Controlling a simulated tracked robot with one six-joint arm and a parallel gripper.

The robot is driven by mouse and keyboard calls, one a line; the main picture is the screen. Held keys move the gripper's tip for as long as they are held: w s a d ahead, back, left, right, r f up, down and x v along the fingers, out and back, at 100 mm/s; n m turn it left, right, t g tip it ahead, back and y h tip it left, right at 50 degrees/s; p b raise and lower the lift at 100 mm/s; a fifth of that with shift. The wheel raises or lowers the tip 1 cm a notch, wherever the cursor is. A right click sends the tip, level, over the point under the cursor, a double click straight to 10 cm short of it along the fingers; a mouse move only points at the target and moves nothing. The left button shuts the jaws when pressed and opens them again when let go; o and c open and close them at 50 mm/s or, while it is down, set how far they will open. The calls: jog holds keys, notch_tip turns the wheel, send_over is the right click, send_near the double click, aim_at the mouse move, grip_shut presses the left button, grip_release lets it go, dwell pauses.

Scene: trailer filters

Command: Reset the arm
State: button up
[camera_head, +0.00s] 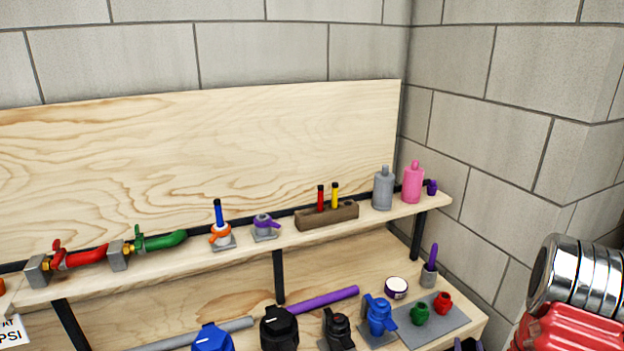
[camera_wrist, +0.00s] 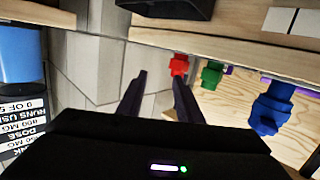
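My gripper (camera_wrist: 159,76) shows in the wrist view as two dark purple fingers standing apart, with nothing between them. Beyond the fingers are the grey block wall and the end of the lower shelf. A red fitting (camera_wrist: 179,65) appears just past the right fingertip, apart from it as far as I can tell. A green fitting (camera_wrist: 211,74) and a blue valve (camera_wrist: 270,107) are farther right. The wrist picture looks turned over. In the head view the red fitting (camera_head: 442,303), green fitting (camera_head: 420,313) and blue valve (camera_head: 379,315) stand on the lower shelf.
The upper shelf (camera_head: 275,245) holds red (camera_head: 80,258) and green valves, a grey bottle (camera_head: 383,190), a pink bottle (camera_head: 413,183) and a brown holder (camera_head: 327,215). A purple rod (camera_head: 325,300) lies below. A blue labelled container (camera_wrist: 20,55) is at the wrist view's left.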

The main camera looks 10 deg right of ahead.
jog(key=w+a+r+n+g+y, duration=0.1)
jog(key=w+a+r+g+y, duration=0.1)
jog(key=a+r, duration=0.5)
jog(key=w+a+r+n+g+y, duration=0.1)
jog(key=w+a+r+n+g, duration=0.15)
jog(key=a+r, duration=0.35)
jog(key=s+a+r+g+y, duration=0.1)
jog(key=s+a+r+g, duration=0.1)
jog(key=s+a+r, duration=0.3)
jog(key=s+a+r+g+y, duration=0.2)
jog(key=s+a+r, duration=0.3)
jog(key=s+a, duration=0.6)
jog(key=s+g, duration=0.1)
jog(key=s, duration=0.4)
jog(key=shift+n+y, duration=0.3)
jog(key=shift+n, duration=0.05)
jog(key=shift+s+a, duration=0.1)
jog(key=shift+a, duration=0.05)
jog(key=shift+c, duration=0.5)
dwell(1.2)
